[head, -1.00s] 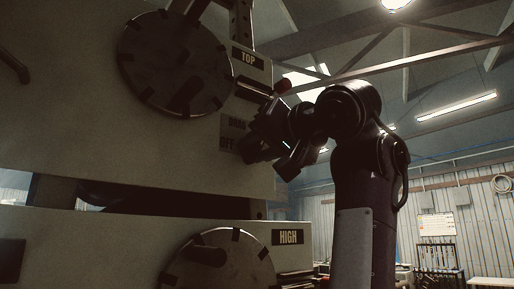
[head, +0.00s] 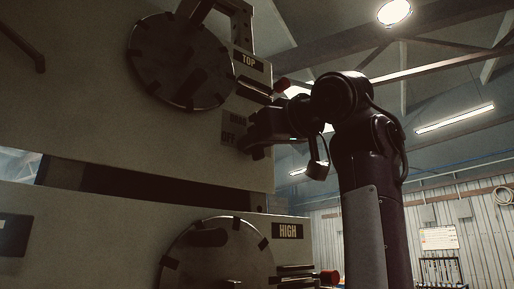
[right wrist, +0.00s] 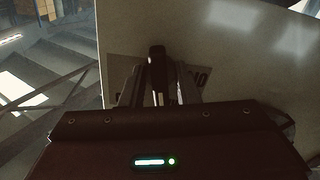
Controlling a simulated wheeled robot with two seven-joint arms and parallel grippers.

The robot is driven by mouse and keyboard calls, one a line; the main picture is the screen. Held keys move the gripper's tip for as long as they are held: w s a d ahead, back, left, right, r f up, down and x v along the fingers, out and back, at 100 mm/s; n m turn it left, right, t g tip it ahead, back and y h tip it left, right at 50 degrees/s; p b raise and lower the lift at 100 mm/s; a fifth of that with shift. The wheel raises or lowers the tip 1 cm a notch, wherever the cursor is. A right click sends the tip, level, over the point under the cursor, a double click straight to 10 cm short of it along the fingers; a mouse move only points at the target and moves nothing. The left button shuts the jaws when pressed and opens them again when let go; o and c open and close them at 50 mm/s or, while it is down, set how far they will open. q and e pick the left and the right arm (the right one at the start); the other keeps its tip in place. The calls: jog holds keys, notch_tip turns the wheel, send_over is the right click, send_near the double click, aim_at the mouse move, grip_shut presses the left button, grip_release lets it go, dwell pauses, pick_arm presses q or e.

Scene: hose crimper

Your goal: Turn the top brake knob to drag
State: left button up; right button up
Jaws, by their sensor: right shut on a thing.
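The top brake knob (right wrist: 157,62) is a dark, narrow handle between my fingers in the right wrist view. It stands in front of a label plate on the pale machine panel. In the head view the label plate (head: 229,134) shows "OFF" at its lower part, and its upper line is too dark to read. My right gripper (head: 247,146) is at the right edge of this plate, below the "TOP" sign (head: 249,61). It is shut on the knob, which it hides in the head view. My left gripper is not in view.
A large dark disc (head: 180,62) is on the upper panel, left of the "TOP" sign. A red-tipped lever (head: 330,277) sticks out at lower right. The space right of my arm is open.

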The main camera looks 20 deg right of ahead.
jog(key=shift+f+n+b, duration=0.15)
jog(key=shift+n+b, duration=0.15)
jog(key=shift+n, duration=1.3)
jog(key=o, duration=0.6)
jog(key=b+v, duration=0.4)
jog(key=v, duration=0.3)
jog(key=shift+s+d, duration=0.1)
jog(key=shift+s, duration=0.2)
